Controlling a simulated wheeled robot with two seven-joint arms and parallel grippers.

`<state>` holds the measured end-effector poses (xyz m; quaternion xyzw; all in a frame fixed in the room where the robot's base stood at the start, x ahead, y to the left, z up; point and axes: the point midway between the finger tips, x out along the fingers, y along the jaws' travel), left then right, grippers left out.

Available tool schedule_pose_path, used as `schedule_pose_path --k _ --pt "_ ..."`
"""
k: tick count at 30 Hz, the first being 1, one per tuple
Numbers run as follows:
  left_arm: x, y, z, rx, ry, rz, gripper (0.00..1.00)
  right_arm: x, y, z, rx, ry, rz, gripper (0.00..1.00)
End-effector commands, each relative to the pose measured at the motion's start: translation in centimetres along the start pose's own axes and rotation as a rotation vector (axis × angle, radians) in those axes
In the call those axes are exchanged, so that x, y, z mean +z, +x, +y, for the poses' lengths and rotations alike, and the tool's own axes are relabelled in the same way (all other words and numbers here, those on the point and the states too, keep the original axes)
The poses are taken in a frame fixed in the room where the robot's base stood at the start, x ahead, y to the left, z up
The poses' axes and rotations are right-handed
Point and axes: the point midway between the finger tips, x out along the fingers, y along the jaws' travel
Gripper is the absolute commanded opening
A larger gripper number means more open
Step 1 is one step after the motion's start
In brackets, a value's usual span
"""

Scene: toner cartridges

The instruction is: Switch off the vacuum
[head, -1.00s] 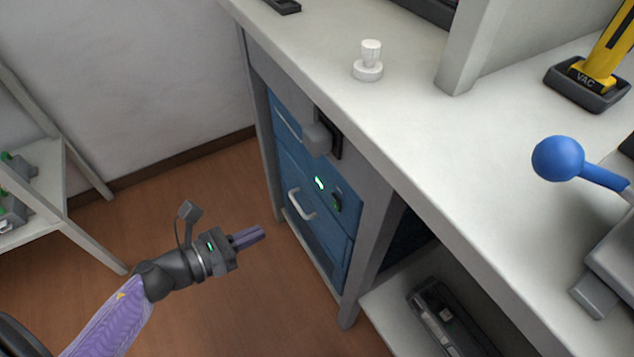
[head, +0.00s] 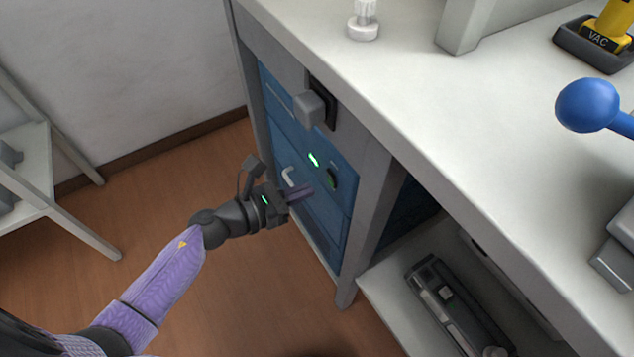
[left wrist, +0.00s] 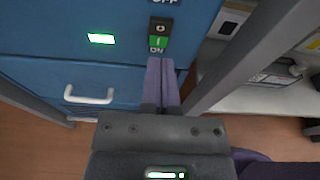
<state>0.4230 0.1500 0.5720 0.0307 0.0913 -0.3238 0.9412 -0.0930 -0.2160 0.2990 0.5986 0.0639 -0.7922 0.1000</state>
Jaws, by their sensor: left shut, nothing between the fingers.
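The blue cabinet unit (head: 340,215) under the bench carries a small dark rocker switch (head: 332,180) and a lit green lamp (head: 313,159). In the left wrist view the switch (left wrist: 159,36) has a black O half above and a green I half below, with OFF above it and ON at its lower edge. The green lamp (left wrist: 102,38) glows left of it. My left gripper (head: 309,190) is shut and empty. In the left wrist view its purple fingertips (left wrist: 160,62) point at the panel just below the switch; contact cannot be told. My right gripper is out of view.
A white handle (head: 288,177) sticks out of the blue front left of the switch. A grey block (head: 309,109) juts out above. The bench leg (head: 365,215) stands right of the switch. A yellow tool marked VAC (head: 606,32) stands on the bench.

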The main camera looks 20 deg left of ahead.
Motion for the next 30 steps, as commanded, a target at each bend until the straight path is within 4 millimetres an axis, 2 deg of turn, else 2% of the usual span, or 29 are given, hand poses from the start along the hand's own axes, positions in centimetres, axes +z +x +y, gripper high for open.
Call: schedule_pose_path --k 3,8,18,22,24,30 --pt "0.7 1.7 0.0 0.0 0.002 -0.003 0.0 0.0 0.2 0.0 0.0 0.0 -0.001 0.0" --pt "1.1 2.9 0.0 0.0 0.001 -0.001 0.0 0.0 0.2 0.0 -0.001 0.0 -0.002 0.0" --pt "1.2 3.1 0.0 0.0 0.001 0.001 0.0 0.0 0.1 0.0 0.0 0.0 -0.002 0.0" --pt "2.5 3.5 0.1 -0.001 0.006 0.051 0.0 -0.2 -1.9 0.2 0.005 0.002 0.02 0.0" --pt "1.6 3.6 0.0 -0.002 -0.001 0.051 0.0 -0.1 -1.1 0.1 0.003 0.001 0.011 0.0" --pt "1.4 3.5 0.1 -0.002 -0.001 0.051 0.0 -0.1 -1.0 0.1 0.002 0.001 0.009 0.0"
